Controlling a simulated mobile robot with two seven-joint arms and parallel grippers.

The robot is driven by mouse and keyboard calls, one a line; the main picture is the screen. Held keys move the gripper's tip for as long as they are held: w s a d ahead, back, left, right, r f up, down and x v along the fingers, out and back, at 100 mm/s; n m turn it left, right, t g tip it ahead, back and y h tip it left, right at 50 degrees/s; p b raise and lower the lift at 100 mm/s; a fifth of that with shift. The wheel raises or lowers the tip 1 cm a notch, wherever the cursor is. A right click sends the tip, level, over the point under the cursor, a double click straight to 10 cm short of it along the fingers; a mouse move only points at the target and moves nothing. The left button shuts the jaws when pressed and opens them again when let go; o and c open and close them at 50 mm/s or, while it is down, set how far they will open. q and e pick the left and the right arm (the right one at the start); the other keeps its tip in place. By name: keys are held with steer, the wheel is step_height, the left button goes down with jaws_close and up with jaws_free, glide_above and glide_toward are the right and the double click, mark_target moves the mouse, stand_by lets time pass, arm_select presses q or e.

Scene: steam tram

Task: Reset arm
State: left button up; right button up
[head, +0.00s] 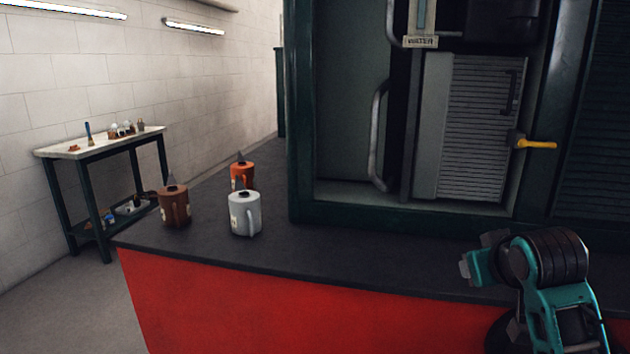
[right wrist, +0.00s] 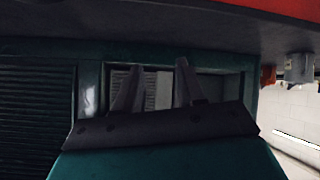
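My right arm comes in at the lower right of the head view, in front of the dark ledge with the red side. Its teal and grey gripper (head: 476,262) points left, and its fingers are small there. In the right wrist view, which shows the scene upside down, the two dark fingers of the right gripper (right wrist: 158,68) stand apart with nothing between them. The open cabinet lies beyond them. My left arm and gripper are not in view.
A brown can (head: 174,206), an orange can (head: 242,176) and a white can (head: 243,213) stand on the ledge (head: 330,255). A green-framed cabinet (head: 300,130) has a yellow-handled lever (head: 538,144). A side table (head: 95,148) stands at the left wall.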

steer(key=s+a+f+g+y, duration=0.1)
steer(key=s+a+f+g, duration=0.25)
steer(key=s+f, duration=1.1)
steer(key=s+a+f+n+g+y, duration=0.15)
steer(key=s+f, duration=0.25)
steer(key=s, duration=0.4)
steer(key=s+a+f+m+g+h, duration=0.15)
steer(key=s+f, duration=0.25)
steer(key=s, duration=0.4)
steer(key=w+a+f+n+t+y, duration=0.1)
steer(key=w+a+f+t+y, duration=0.1)
steer(key=w+f+t, duration=0.5)
steer(key=shift+w+a+f+n+y, duration=0.3)
steer(key=shift+w+a+f+y, duration=0.1)
steer(key=shift+a+f, duration=0.25)
steer(key=shift+r, duration=0.1)
steer(key=shift+c, duration=0.4)
